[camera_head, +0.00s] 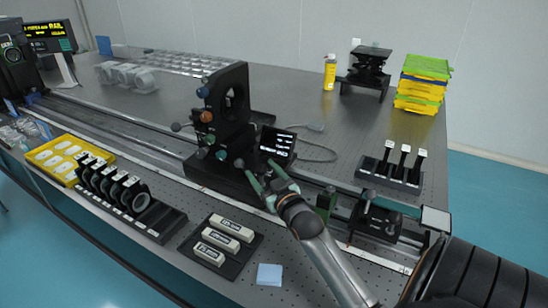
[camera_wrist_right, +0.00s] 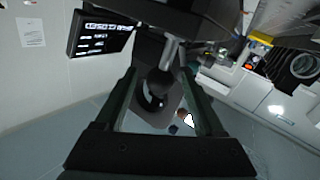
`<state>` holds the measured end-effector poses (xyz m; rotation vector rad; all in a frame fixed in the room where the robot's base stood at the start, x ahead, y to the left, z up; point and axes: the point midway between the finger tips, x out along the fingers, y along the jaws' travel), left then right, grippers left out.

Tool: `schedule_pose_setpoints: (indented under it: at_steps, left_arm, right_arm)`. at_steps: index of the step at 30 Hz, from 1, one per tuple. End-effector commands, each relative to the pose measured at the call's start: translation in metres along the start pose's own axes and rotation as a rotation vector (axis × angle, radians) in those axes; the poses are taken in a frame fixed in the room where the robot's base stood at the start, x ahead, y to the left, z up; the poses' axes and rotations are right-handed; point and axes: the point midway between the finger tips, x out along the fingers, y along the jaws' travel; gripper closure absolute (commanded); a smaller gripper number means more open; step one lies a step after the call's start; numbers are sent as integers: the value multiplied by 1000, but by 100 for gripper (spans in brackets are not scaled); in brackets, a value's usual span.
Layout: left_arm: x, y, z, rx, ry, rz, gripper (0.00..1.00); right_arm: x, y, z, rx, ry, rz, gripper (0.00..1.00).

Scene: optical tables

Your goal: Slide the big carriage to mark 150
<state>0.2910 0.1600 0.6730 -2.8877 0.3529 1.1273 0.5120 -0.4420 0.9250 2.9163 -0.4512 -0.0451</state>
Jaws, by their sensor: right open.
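The big carriage (camera_head: 232,90) is a tall black mount with a large round opening, standing upright on the long rail (camera_head: 135,138). It has several coloured knobs and a black base. A dark ball-ended knob (camera_head: 240,163) sticks out from its lower front. My right gripper (camera_head: 257,172) is at this lower front with its green fingers apart. In the right wrist view, the ball knob (camera_wrist_right: 159,83) shows between the open fingers (camera_wrist_right: 165,90), and I see no finger closed on it. The scale marks along the rail are too small to read. My left gripper is out of view.
A small display (camera_head: 277,144) stands right of the carriage. A smaller carriage (camera_head: 376,217) sits farther right on the rail. In front are a rack of ring-shaped optics (camera_head: 115,188), a yellow tray (camera_head: 50,158) and a black tray of labelled blocks (camera_head: 243,251).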

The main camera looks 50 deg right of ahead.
Motion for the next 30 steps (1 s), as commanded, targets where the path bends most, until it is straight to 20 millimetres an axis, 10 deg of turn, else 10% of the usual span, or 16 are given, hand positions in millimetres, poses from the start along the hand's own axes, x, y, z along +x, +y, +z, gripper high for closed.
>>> schedule_pose_setpoints:
  at_steps: [15,30]
  left_arm:
    - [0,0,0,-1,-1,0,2]
    - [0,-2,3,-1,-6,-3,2]
  right_arm:
    - [-94,0,0,0,-3,0,29]
    - [-115,0,0,0,0,0,29]
